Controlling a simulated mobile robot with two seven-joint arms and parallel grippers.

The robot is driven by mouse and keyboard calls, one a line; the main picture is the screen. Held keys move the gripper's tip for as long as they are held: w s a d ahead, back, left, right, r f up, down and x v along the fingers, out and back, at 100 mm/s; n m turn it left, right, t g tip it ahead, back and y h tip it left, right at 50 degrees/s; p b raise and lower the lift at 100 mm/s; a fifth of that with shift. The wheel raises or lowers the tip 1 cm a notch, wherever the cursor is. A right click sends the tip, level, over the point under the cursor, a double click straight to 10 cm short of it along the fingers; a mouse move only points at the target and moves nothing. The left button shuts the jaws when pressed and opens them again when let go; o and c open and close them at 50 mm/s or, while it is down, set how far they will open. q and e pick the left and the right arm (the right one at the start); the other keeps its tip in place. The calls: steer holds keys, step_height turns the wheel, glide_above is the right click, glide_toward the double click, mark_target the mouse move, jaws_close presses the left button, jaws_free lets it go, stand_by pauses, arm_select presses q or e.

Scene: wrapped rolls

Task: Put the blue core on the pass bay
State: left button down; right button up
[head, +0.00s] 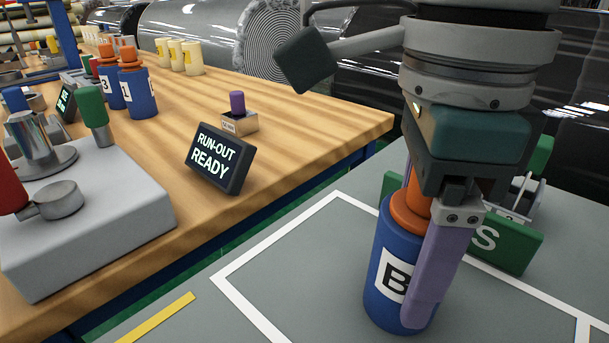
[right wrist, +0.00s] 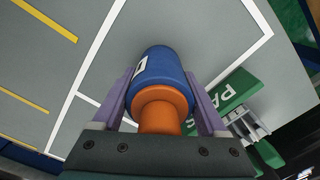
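The blue core (head: 392,268) is a blue cylinder with an orange top and a white label reading "B". It is upright, inside the white outline of the pass bay (head: 290,262) on the grey surface in the head view. My right gripper (head: 412,290) points down over it, its lavender fingers against both sides of the blue body. The right wrist view shows the core (right wrist: 163,68) between the fingers. I cannot tell whether its base touches the surface. The green pass sign (head: 500,240) stands behind; its end letter "S" shows. My left gripper is not in view.
The wooden bench at left holds a "RUN-OUT READY" display (head: 217,158), a small purple-topped block (head: 238,115), a grey machine box (head: 90,215) and blue cores numbered 3 and 1 (head: 138,92). A yellow stripe (head: 158,318) marks the grey surface. The bay left of the core is clear.

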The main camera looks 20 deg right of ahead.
steer(key=o, duration=0.3)
steer(key=shift+o, duration=0.2)
steer(key=shift+r+p, duration=0.25)
steer(key=shift+p, duration=0.05)
step_height(320, 180, up, 12)
steer(key=shift+f+p, duration=0.1)
steer(key=shift+p, duration=0.5)
